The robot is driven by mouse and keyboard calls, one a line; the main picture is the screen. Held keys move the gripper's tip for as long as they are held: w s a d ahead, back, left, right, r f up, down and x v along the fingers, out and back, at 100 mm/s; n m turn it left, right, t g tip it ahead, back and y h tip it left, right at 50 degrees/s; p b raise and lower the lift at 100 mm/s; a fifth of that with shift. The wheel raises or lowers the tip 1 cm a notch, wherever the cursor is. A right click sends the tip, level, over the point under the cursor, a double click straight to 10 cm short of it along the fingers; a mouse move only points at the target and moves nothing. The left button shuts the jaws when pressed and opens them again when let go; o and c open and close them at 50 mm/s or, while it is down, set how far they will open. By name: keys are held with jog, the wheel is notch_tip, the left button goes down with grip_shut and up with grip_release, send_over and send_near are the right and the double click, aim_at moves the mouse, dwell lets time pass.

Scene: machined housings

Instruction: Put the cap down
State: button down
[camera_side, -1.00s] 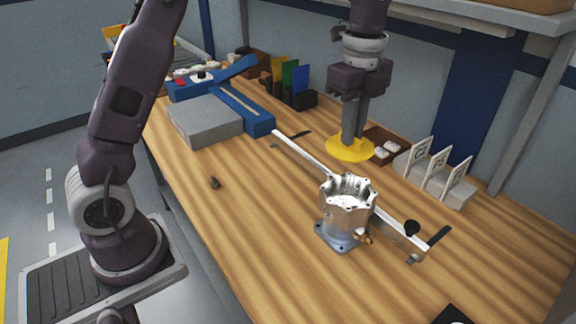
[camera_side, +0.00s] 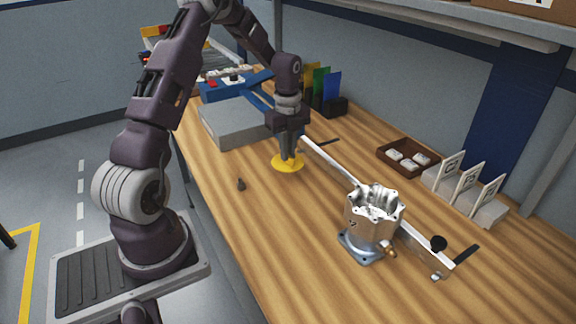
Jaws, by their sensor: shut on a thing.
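My gripper (camera_side: 288,153) points down and is shut on the yellow cap (camera_side: 284,167), a flat round disc. The cap is at or just above the wooden bench top, left of the middle of the bench. I cannot tell whether it touches the wood. The metal housing (camera_side: 372,222) stands upright on its base to the right and nearer the camera, with its top open. The cap is well apart from the housing.
A long metal bar (camera_side: 332,164) runs behind the housing. A grey box (camera_side: 232,122) and blue fixture (camera_side: 226,88) stand behind. A brown tray (camera_side: 408,170) and white card holders (camera_side: 470,196) sit at right.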

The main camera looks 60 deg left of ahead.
aim_at(288, 163)
jog(key=shift+f, duration=1.95)
jog(key=shift+f, duration=0.1)
jog(key=c, duration=1.5)
grip_release()
